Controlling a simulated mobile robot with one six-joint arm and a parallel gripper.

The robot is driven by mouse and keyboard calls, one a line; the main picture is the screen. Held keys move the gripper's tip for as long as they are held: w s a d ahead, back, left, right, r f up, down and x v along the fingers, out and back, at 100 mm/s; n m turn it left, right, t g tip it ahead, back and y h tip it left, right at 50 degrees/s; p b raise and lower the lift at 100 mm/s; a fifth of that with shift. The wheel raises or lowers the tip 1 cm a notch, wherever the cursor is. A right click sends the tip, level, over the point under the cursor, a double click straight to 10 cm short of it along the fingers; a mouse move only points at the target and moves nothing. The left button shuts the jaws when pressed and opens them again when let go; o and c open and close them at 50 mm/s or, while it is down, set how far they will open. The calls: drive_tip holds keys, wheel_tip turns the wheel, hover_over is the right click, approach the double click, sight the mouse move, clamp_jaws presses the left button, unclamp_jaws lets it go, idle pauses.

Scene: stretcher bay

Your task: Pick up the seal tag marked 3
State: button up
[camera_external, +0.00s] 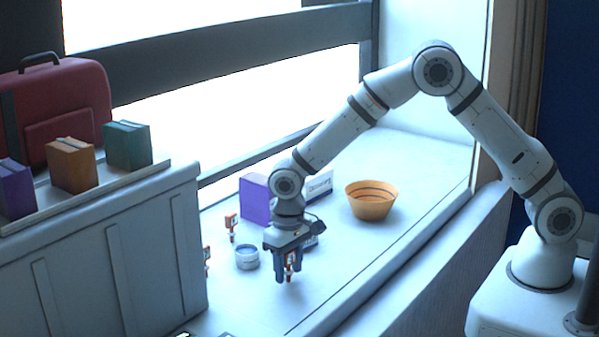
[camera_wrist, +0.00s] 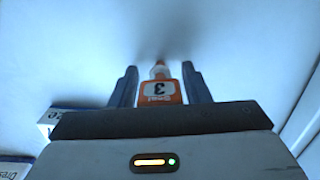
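The seal tag marked 3 (camera_wrist: 160,92) is orange with a white label and a narrow pale end. In the wrist view it lies between the two fingers of my gripper (camera_wrist: 160,72). The fingers are apart, with a gap showing beside the tag's narrow end, so I see no firm grip. In the external view my gripper (camera_external: 287,279) points down low over the white ledge, and the orange tag (camera_external: 291,261) shows between its fingers. Whether the tag touches the ledge is hard to tell.
Other orange-and-white tags stand at the left, one on the ledge (camera_external: 231,223) and one by the stretcher side (camera_external: 207,254). A small round tin (camera_external: 247,258), a purple box (camera_external: 255,200) and an orange bowl (camera_external: 371,203) are nearby. The ledge's front right is clear.

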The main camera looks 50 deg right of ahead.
drive_tip(key=c, duration=0.7)
drive_tip(key=shift+o, duration=0.2)
